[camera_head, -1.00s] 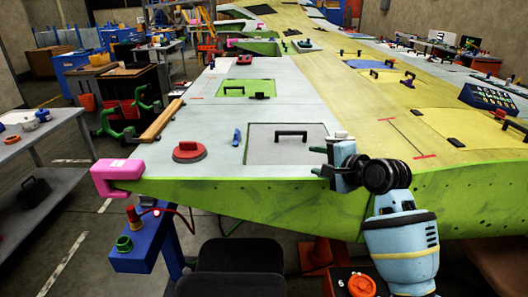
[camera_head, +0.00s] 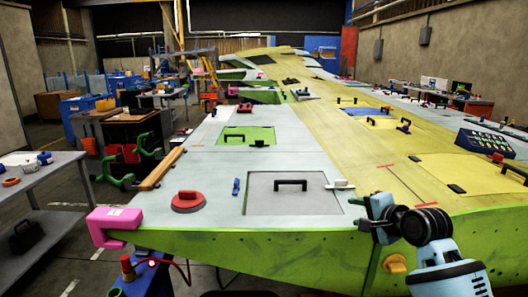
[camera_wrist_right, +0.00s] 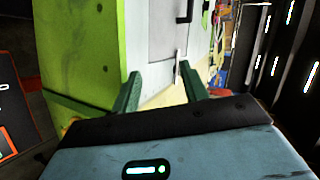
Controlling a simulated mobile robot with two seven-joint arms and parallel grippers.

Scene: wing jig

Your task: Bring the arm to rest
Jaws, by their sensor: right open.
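My right gripper (camera_head: 366,214) is at the near edge of the wing (camera_head: 330,165), just right of the grey panel with a black handle (camera_head: 291,185). In the right wrist view its two green fingers (camera_wrist_right: 160,90) stand apart with nothing between them. The wing's green side (camera_wrist_right: 85,50) and the pale panel (camera_wrist_right: 160,35) lie beyond the fingers. My right arm (camera_head: 440,255) comes in from the lower right. My left gripper is not in view.
On the wing lie a red disc with a handle (camera_head: 188,201), a blue tool (camera_head: 236,187) and a white cup-like item (camera_head: 340,184). A pink clamp (camera_head: 112,224) grips the wing's left corner. A grey bench (camera_head: 40,215) stands at the left.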

